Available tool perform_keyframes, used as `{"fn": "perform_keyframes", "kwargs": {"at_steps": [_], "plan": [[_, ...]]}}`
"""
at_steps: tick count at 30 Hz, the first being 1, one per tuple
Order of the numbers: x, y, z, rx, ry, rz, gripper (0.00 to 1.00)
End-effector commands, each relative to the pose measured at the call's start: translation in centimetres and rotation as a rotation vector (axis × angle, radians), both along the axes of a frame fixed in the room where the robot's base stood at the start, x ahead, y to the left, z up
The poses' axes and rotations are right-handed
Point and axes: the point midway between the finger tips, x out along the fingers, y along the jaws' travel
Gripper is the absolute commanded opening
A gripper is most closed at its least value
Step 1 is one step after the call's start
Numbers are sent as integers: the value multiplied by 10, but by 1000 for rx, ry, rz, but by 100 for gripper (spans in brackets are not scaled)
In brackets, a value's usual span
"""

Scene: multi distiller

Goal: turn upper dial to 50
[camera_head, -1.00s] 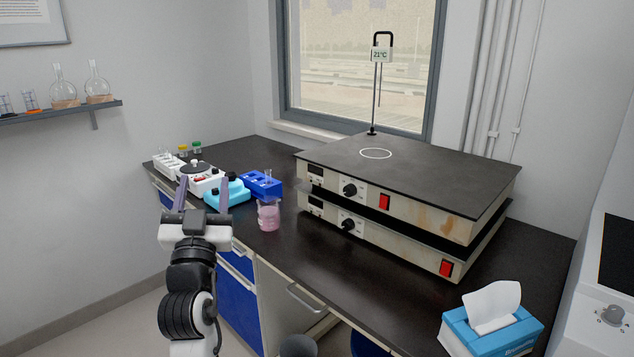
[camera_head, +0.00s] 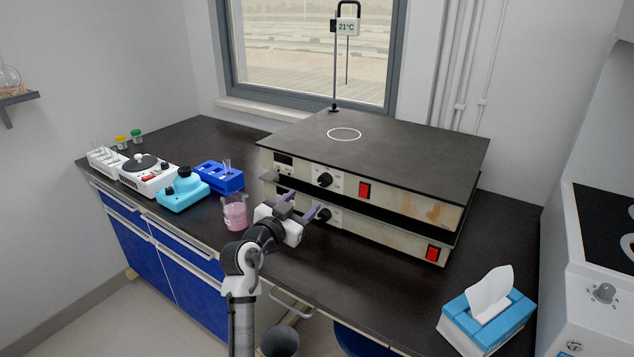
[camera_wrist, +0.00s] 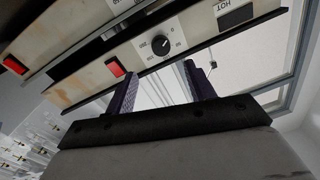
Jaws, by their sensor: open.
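Two heater units with dark tops are stacked on the bench. The upper unit carries the black upper dial (camera_head: 324,180), left of a red switch (camera_head: 364,190). The lower dial (camera_head: 322,214) is below it, close to my gripper's fingers. My gripper (camera_head: 303,202) is open and empty, in front of the units and a little below the upper dial. The wrist view seems upside down; there the upper dial (camera_wrist: 160,45) lies beyond the fingers (camera_wrist: 158,75), apart from them, with a printed scale around it. I cannot read its exact setting.
A beaker of pink liquid (camera_head: 235,212) stands just left of my gripper. A stand with a 21°C display (camera_head: 347,27) rises behind the units. A tissue box (camera_head: 487,315) is at the front right.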

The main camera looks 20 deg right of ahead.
Motion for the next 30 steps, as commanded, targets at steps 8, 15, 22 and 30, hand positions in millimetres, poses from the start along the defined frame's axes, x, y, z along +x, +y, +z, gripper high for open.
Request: {"fn": "perform_keyframes", "kwargs": {"at_steps": [8,15,22,30], "plan": [[40,-46,4,2,0,-2,54],[59,-66,2,1,0,0,54],[63,-71,0,0,-1,1,54],[63,-70,0,0,-1,2,38]]}}
